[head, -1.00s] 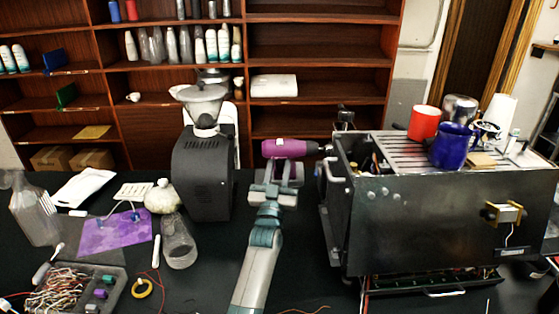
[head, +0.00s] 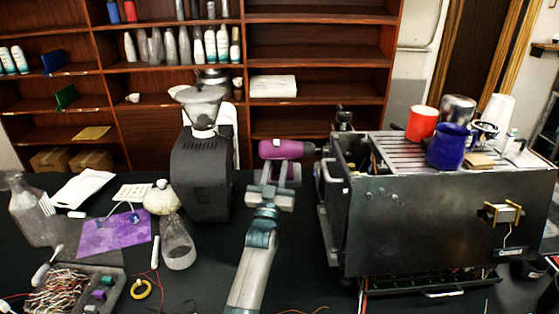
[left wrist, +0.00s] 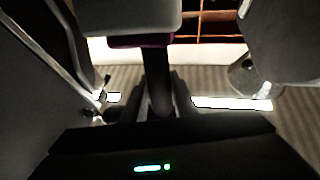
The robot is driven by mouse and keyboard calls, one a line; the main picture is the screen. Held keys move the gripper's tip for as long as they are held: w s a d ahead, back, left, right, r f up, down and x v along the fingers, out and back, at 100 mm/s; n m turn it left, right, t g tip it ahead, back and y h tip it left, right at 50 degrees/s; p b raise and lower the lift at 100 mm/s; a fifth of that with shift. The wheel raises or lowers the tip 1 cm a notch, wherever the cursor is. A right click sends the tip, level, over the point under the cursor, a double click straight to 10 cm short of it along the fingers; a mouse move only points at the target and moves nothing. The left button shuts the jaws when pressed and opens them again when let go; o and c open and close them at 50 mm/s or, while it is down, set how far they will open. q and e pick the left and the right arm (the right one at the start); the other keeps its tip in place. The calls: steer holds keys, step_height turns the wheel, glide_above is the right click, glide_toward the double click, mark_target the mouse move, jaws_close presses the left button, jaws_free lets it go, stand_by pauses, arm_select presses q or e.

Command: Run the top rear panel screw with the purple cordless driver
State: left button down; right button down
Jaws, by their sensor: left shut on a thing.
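The purple cordless driver (head: 287,149) is held level above the table, its dark nose pointing right at the upper left end of the brewer (head: 430,215). My left gripper (head: 272,185) is shut on the driver's handle from below. In the left wrist view, a bit of the driver's purple body (left wrist: 140,41) shows above its dark handle (left wrist: 160,90), with a dark base and small green lights below. The nose is very near the panel edge; I cannot tell whether it touches. The top rear panel screw is too small to make out. My right gripper is out of view.
A dark grinder (head: 203,170) stands left of the driver. A red cup (head: 421,123) and a blue pitcher (head: 449,148) sit on the brewer's top. A glass flask (head: 176,245), a purple mat (head: 113,232) and a tray of wires (head: 115,290) occupy the table's left.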

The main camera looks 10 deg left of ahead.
arm_select(q)
steer(key=shift+s+a+r+p, duration=0.1)
steer(key=shift+s+a, duration=0.1)
steer(key=shift+a, duration=0.4)
steer(key=shift+s+a+r+p, duration=0.1)
steer(key=shift+s+a, duration=0.05)
steer(key=shift+a, duration=0.5)
steer(key=shift+s+a+p, duration=0.1)
steer(key=shift+s+a, duration=0.1)
steer(key=shift+a, duration=0.4)
